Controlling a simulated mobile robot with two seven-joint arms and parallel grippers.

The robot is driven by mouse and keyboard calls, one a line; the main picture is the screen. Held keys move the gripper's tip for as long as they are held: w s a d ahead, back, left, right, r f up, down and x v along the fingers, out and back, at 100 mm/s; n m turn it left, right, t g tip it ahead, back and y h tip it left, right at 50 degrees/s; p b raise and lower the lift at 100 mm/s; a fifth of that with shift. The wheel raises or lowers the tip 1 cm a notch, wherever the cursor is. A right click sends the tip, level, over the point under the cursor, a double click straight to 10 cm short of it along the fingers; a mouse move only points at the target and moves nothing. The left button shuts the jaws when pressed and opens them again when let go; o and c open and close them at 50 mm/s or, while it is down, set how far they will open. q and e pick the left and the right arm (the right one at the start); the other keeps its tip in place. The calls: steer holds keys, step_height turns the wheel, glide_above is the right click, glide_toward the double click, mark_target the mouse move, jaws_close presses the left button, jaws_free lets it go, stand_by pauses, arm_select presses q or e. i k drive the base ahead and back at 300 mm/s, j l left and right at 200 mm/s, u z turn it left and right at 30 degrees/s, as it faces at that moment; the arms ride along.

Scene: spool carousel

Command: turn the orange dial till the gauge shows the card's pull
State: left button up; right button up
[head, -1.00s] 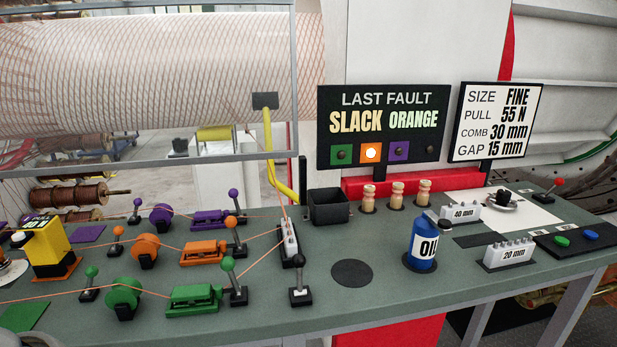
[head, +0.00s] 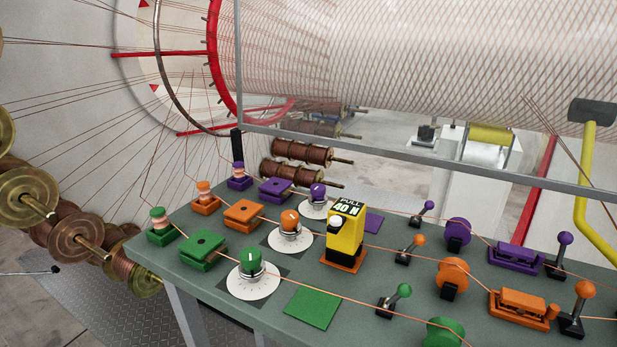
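The orange dial (head: 290,221) stands on a round white scale plate (head: 289,239) in the middle row of the table, between the green and purple dials. The yellow gauge (head: 343,236) stands just right of it on an orange mat (head: 344,259). Its black top reads PULL 40 N. Neither of my grippers shows in the head view.
The green dial (head: 250,263) is in front of the orange dial and the purple dial (head: 317,195) is behind it. Thin copper wires run along each row. An orange block (head: 243,213) is to the left. A green mat (head: 312,307) lies bare in front. Orange lever (head: 409,249) stands right.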

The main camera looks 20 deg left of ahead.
mark_target(291, 219)
steer(key=i+j+u, duration=0.1)
steer(key=u, duration=0.3)
steer(key=i+j+z, duration=0.3)
steer(key=z, duration=0.2)
steer(key=i+j+z, duration=0.2)
steer(key=j+z, duration=0.25)
